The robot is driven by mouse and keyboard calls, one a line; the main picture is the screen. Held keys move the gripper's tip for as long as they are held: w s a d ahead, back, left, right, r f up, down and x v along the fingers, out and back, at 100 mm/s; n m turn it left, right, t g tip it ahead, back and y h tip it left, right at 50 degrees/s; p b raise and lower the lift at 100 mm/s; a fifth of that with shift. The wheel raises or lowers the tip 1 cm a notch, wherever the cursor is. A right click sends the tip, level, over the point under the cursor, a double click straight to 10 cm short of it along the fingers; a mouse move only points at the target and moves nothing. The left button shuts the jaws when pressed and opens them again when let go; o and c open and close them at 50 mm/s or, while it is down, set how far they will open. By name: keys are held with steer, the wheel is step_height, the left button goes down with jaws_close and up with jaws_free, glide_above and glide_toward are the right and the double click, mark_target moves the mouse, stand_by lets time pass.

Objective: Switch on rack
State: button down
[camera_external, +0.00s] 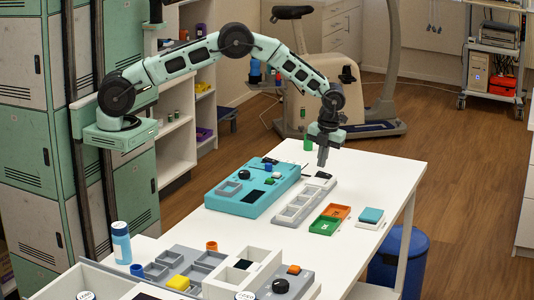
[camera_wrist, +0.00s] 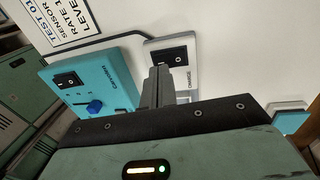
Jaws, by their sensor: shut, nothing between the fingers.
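The light grey rack (camera_external: 302,203) lies on the white table, with several open compartments in a row. Its black switch (camera_external: 323,175) is at its far end. The switch also shows in the wrist view (camera_wrist: 172,53) as a black rocker in a pale plate with a printed label; I cannot tell which way it is set. My gripper (camera_external: 323,160) points down above the far end of the rack, apart from it. In the wrist view my gripper (camera_wrist: 156,80) is shut and empty, its fingers covering part of the rack.
A teal panel (camera_external: 230,195) with a knob and its own black switch (camera_wrist: 68,79) lies just left of the rack. Green (camera_external: 323,226) and orange (camera_external: 340,211) trays and a teal-topped block (camera_external: 371,216) lie to the right. A printed sheet (camera_wrist: 70,20) lies beyond.

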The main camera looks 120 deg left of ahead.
steer(key=shift+s+f, duration=0.15)
steer(key=shift+f, duration=0.75)
